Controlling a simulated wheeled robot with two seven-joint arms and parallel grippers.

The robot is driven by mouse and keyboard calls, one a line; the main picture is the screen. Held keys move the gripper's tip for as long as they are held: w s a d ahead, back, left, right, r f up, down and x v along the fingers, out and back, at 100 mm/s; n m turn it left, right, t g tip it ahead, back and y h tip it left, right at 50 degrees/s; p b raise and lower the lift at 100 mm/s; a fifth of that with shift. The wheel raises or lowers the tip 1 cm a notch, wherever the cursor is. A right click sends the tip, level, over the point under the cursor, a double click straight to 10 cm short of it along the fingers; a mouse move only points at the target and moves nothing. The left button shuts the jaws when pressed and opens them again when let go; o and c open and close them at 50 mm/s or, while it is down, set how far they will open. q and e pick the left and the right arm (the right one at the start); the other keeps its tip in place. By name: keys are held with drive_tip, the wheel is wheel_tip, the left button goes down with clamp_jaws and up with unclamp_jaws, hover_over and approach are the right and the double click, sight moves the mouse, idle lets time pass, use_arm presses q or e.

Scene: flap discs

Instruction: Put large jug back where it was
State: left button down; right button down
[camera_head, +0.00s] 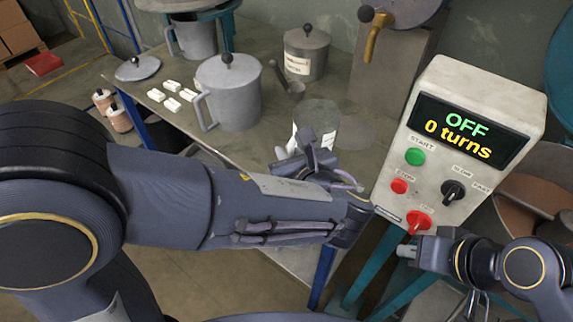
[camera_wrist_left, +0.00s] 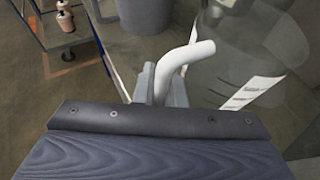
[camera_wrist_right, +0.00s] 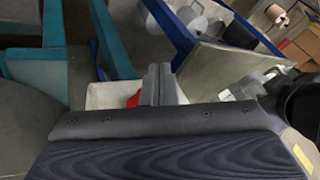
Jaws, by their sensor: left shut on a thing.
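A clear jug with a white label (camera_head: 318,116) is at the front right of the grey table. My left gripper (camera_head: 292,158) is shut on its pale curved handle, which stands up between the fingers in the left wrist view (camera_wrist_left: 186,62). The clear body (camera_wrist_left: 222,72) is to the right there. I cannot tell whether its base touches the table. A larger grey lidded jug (camera_head: 230,95) stands upright further left, apart from the gripper. My right gripper (camera_head: 404,251) is shut and empty, just below the red knob (camera_head: 418,220) of the control box.
The control box (camera_head: 457,140) reads OFF, 0 turns. A labelled lidded canister (camera_head: 306,58), a scoop (camera_head: 291,86), small white blocks (camera_head: 172,86) and a loose lid (camera_head: 137,69) are on the table (camera_head: 262,128). Another grey jug (camera_head: 195,38) stands at the back left.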

use_arm(q)
drive_tip(key=shift+w+a+f+b, duration=0.1)
drive_tip(key=shift+w+f+b, duration=0.1)
drive_tip(key=shift+f, duration=0.55)
drive_tip(key=shift+w+a+f+b, duration=0.1)
drive_tip(key=shift+w+f, duration=0.15)
drive_tip(key=shift+f, duration=0.55)
drive_tip(key=shift+w+f+b, duration=0.15)
drive_tip(key=shift+w+f, duration=0.05)
drive_tip(key=shift+f, duration=0.55)
drive_tip(key=shift+f, duration=0.25)
drive_tip(key=c, duration=1.5)
unclamp_jaws()
drive_tip(key=shift+r, duration=0.1)
